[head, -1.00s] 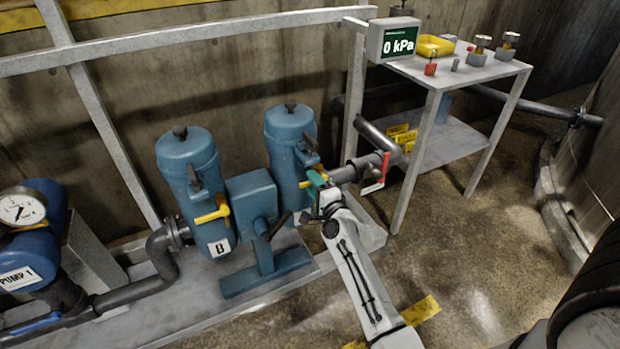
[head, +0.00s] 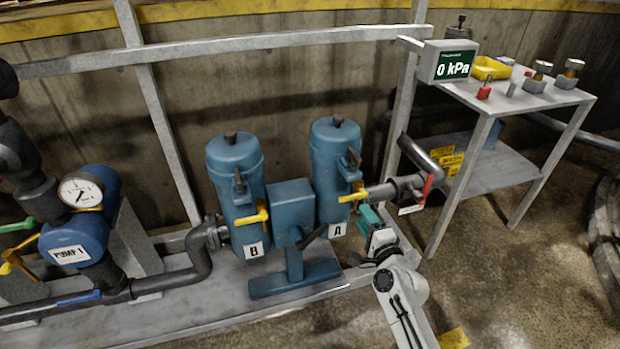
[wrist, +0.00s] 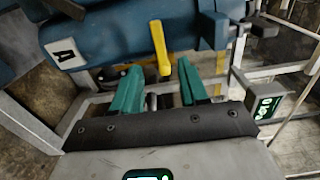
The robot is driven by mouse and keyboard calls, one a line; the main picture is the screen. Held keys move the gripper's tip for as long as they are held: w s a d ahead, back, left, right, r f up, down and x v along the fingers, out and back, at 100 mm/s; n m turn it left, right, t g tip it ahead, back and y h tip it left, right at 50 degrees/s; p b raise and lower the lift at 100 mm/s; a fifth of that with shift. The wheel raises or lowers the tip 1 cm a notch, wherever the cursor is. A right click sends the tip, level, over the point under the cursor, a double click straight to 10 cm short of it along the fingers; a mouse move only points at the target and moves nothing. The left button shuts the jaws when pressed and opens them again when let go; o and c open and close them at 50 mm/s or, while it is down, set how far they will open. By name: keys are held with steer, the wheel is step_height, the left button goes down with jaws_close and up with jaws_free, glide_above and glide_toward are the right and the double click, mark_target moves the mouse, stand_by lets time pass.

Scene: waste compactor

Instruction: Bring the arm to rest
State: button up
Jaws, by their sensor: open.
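My gripper (head: 368,222) has green fingers and is in front of filter canister A (head: 335,165), low beside the pipe with the red-handled valve. In the wrist view my gripper (wrist: 155,88) is open, its two green fingers apart. A yellow valve handle (wrist: 160,47) lies just beyond the fingertips, roughly in line with the gap. Whether it touches a finger I cannot tell. The same yellow handle (head: 352,196) shows at canister A in the head view. My white arm reaches up from the bottom right.
Canister B (head: 236,180) with its yellow handle (head: 250,216) stands to the left. A blue centre block (head: 292,212) is between the canisters. The red valve handle (head: 427,185) and a metal table (head: 480,100) are to the right. The floor at lower right is open.

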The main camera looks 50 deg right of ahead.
steer(key=a+n+g+y+p, duration=0.6)
steer(key=a+n+y, duration=0.5)
steer(key=a+n, duration=0.75)
steer(key=s+a+r+n+g+p, duration=0.2)
steer(key=s+a+n+g, duration=0.1)
steer(key=s, duration=0.5)
steer(key=s+a+r+n+g+h+p, duration=0.1)
steer(key=s+a+r+n+g+p, duration=0.2)
steer(key=s+a+g, duration=0.2)
steer(key=s+a, duration=0.1)
steer(key=s, duration=0.2)
steer(key=shift+s+a, duration=0.15)
steer(key=shift+s, duration=0.1)
steer(key=shift+w, duration=0.1)
